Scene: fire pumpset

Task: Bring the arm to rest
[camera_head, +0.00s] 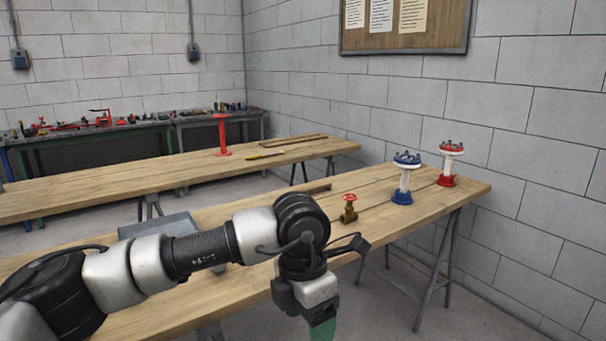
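My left arm (205,250) comes in from the lower left and reaches across the front of the near workbench. It bends down at a black joint right of the middle. My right arm and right gripper are not in view.
On the near workbench (375,228) stand a brass valve with red handwheel (349,208), a blue-and-white flanged piece (404,178) and a red-and-white one (450,163). A grey metal piece (160,226) lies behind my arm. A second bench (120,187) holds a red stand (222,135).

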